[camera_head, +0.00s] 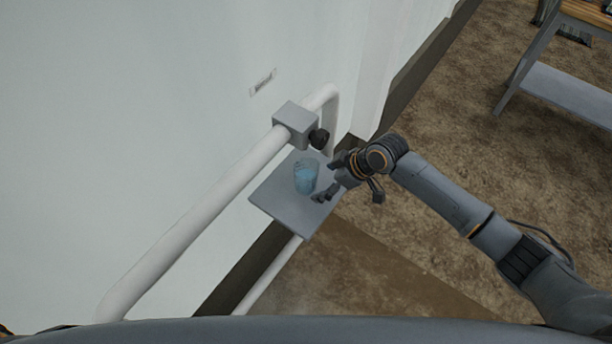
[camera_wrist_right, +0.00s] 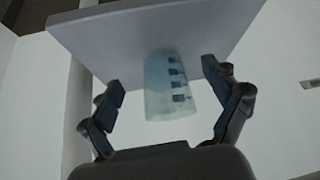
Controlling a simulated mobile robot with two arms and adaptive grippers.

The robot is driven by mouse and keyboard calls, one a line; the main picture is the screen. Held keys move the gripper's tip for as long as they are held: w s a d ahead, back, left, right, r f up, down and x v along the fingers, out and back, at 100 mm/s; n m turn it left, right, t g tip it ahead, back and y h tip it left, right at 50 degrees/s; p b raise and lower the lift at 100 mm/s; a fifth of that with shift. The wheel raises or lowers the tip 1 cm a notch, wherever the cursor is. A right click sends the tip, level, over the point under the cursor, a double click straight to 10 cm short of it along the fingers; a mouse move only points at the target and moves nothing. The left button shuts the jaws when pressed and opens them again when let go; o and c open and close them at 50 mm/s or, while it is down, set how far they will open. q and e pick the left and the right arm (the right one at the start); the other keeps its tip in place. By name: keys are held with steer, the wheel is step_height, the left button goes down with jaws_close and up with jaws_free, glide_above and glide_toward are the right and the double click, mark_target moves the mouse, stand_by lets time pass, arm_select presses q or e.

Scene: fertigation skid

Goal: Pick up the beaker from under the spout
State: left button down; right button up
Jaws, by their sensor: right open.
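The clear, bluish beaker (camera_head: 306,177) stands upright on a small grey shelf (camera_head: 272,203), below the grey valve box on the white pipe. My right gripper (camera_head: 327,181) is open at the right of the beaker, its fingers pointing towards it. In the right wrist view, the beaker (camera_wrist_right: 170,88), with dark graduation marks, shows between the two spread fingers (camera_wrist_right: 163,82). The shelf appears above it there, so that view is upside down. A gap shows on each side of the beaker; I cannot tell how deep it sits between the fingers.
A grey valve box (camera_head: 295,120) with a black knob (camera_head: 318,138) sits above the shelf, close to my right gripper. A white pipe (camera_head: 190,228) runs along the white wall. A table (camera_head: 560,90) stands at the upper right. The brown floor between is clear.

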mark_target(305, 175)
steer(key=a, duration=0.1)
steer(key=w+a, duration=0.1)
steer(key=a, duration=0.1)
steer(key=w+a+p, duration=0.1)
steer(key=a, duration=0.1)
steer(key=shift+w, duration=0.15)
steer(key=shift+w+a+f, duration=0.1)
steer(key=shift+f, duration=0.4)
steer(key=c, duration=1.5)
